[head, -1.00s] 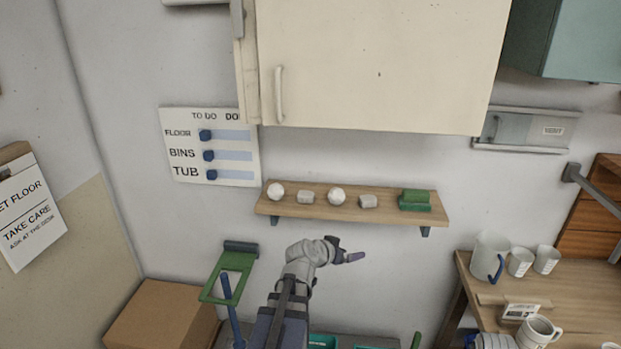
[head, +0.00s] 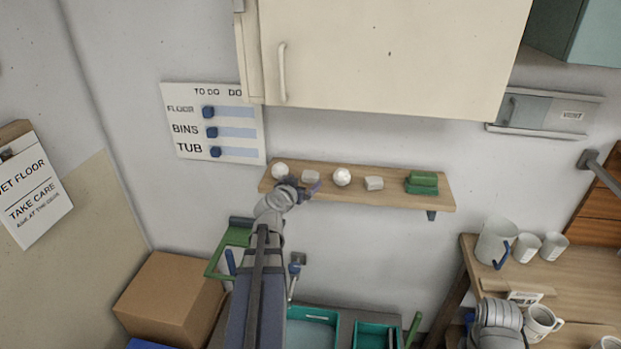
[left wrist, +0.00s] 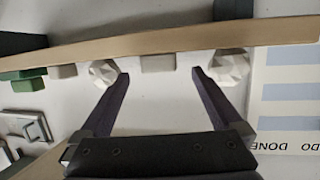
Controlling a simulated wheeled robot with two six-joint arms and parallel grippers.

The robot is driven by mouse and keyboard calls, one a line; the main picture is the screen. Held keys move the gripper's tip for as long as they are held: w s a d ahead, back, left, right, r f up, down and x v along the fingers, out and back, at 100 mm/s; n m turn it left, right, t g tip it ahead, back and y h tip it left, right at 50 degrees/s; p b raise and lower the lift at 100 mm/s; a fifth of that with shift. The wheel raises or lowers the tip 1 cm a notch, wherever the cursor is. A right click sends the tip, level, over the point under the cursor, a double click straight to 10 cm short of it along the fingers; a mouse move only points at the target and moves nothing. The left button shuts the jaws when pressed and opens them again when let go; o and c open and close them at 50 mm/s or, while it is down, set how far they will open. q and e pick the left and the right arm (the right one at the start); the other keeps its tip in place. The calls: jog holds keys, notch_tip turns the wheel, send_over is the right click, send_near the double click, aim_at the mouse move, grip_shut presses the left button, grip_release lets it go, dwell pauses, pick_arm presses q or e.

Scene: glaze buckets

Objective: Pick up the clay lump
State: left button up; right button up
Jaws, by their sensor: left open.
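Two white faceted lumps stand on the wooden wall shelf (head: 400,195): a left lump (head: 280,170) and a middle lump (head: 342,177). Small pale blocks stand beside them, one block (head: 310,177) between the lumps and another block (head: 374,183) to the right. I cannot tell for sure which is the clay lump. My left gripper (head: 302,187) is open at the shelf's front edge. In the left wrist view its fingers (left wrist: 160,75) straddle one pale block (left wrist: 158,62), with a lump (left wrist: 103,72) by one fingertip and a lump (left wrist: 229,65) by the other. Nothing is held.
Green items (head: 421,183) lie at the shelf's right end. A cream cabinet (head: 390,55) hangs above. A to-do board (head: 213,120) is on the wall at left. A cardboard box (head: 170,300) stands below left. A table with mugs (head: 527,245) is at right.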

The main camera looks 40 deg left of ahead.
aim_at(309, 176)
pick_arm(q)
jog(key=shift+x, duration=0.85)
jog(key=shift+w+a, duration=0.1)
jog(key=shift+w, duration=0.15)
jog(key=b+x, duration=0.1)
jog(key=x, duration=0.3)
jog(key=shift+w+r, duration=0.15)
jog(key=shift+w, duration=0.1)
jog(key=shift+c, duration=0.2)
jog(key=c, duration=1.4)
jog(key=shift+r, duration=0.15)
notch_tip(309, 176, up, 10)
jog(key=p, duration=1)
